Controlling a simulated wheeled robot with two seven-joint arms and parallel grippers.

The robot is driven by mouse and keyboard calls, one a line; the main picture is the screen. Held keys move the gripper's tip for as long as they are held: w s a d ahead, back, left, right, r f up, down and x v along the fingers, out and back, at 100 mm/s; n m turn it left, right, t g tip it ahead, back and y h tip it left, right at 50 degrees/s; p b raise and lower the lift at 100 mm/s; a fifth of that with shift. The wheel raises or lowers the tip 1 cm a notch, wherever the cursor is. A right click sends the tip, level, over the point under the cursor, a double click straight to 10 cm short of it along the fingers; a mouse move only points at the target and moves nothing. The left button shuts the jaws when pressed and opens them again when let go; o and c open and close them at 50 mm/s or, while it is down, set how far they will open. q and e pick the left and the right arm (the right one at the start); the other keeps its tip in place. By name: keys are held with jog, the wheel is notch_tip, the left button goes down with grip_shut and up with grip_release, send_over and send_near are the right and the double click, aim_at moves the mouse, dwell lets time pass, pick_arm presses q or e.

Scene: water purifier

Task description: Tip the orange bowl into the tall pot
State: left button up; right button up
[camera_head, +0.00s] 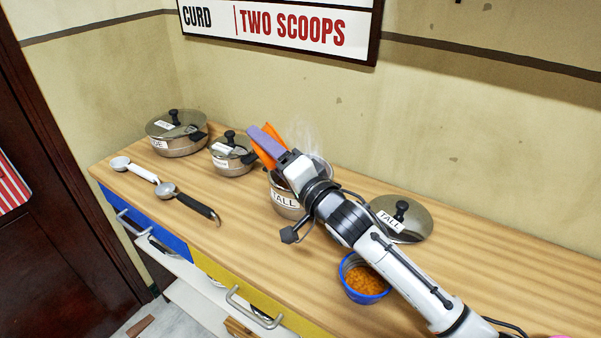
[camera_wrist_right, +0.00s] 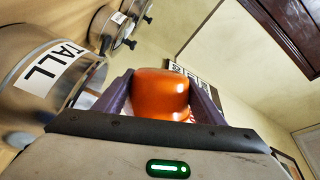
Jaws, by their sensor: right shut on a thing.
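The orange bowl (camera_wrist_right: 160,92) is held between the two purple fingers of my right gripper (camera_head: 268,142). The pot also shows at the left of the right wrist view (camera_wrist_right: 30,95). My left gripper is out of view.
The TALL lid (camera_head: 405,222) lies right of the pot. A blue bowl of orange grains (camera_head: 362,281) stands beside my right forearm. Two lidded pots (camera_head: 176,135) (camera_head: 232,160) and two scoops (camera_head: 138,171) (camera_head: 188,201) occupy the left counter. The wall is close behind.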

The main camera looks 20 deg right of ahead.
jog(key=shift+d+f+m+b, duration=0.1)
jog(key=shift+f+m+b, duration=0.05)
jog(key=shift+m+b, duration=0.35)
jog(key=shift+d+m, duration=0.3)
jog(key=shift+d, duration=0.1)
jog(key=shift+w+d+r+m+p, duration=0.1)
jog(key=shift+d+r+m+p, duration=0.15)
jog(key=shift+d+m+p, duration=0.15)
dwell(0.4)
